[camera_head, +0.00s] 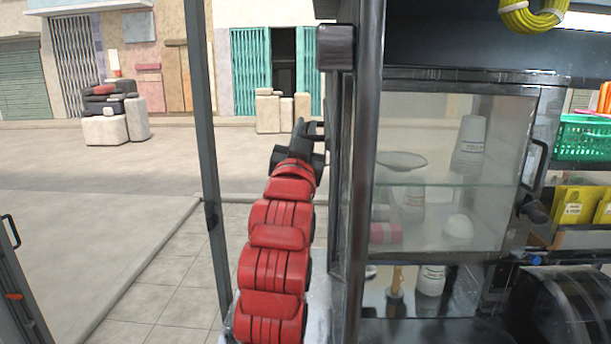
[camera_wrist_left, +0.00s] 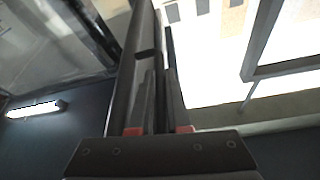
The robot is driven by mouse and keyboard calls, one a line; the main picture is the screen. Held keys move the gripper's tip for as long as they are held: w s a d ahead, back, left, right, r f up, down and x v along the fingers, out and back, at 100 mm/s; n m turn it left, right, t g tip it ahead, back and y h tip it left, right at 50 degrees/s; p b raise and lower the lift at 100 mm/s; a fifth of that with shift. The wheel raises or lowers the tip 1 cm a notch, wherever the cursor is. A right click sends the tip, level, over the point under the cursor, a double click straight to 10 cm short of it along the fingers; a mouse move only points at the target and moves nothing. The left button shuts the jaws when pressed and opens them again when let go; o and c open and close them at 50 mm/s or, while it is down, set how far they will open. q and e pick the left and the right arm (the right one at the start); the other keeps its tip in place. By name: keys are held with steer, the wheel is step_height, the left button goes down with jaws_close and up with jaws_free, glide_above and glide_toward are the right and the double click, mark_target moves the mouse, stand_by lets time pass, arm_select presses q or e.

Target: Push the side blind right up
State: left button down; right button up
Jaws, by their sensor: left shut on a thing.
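My red left arm reaches up and away in the head view. Its dark left gripper (camera_head: 312,130) is at the left side of the dark upright frame (camera_head: 368,180), at about mid-height of the opening. In the left wrist view, my left gripper (camera_wrist_left: 160,130) is shut on a narrow dark bar (camera_wrist_left: 152,55) that runs between its red-marked fingers. The bar looks like part of the side blind or its frame; I cannot tell which. No spread-out blind sheet can be made out. My right gripper is out of view.
A glass cabinet (camera_head: 450,170) with dishes stands right of the frame. A green basket (camera_head: 585,137) and yellow packets (camera_head: 575,205) sit on shelves at far right. A thin dark post (camera_head: 203,150) stands left of my arm.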

arm_select(q)
steer(key=shift+r+b, duration=0.4)
steer(key=shift+r, duration=2)
steer(key=c, duration=1.2)
jaws_free()
steer(key=shift+o, duration=0.2)
steer(key=shift+f, duration=0.1)
steer(key=shift+s+f, duration=0.15)
steer(key=shift+s, duration=0.1)
steer(key=b+v, duration=0.7)
steer(key=v, duration=1)
steer(key=shift+b, duration=0.3)
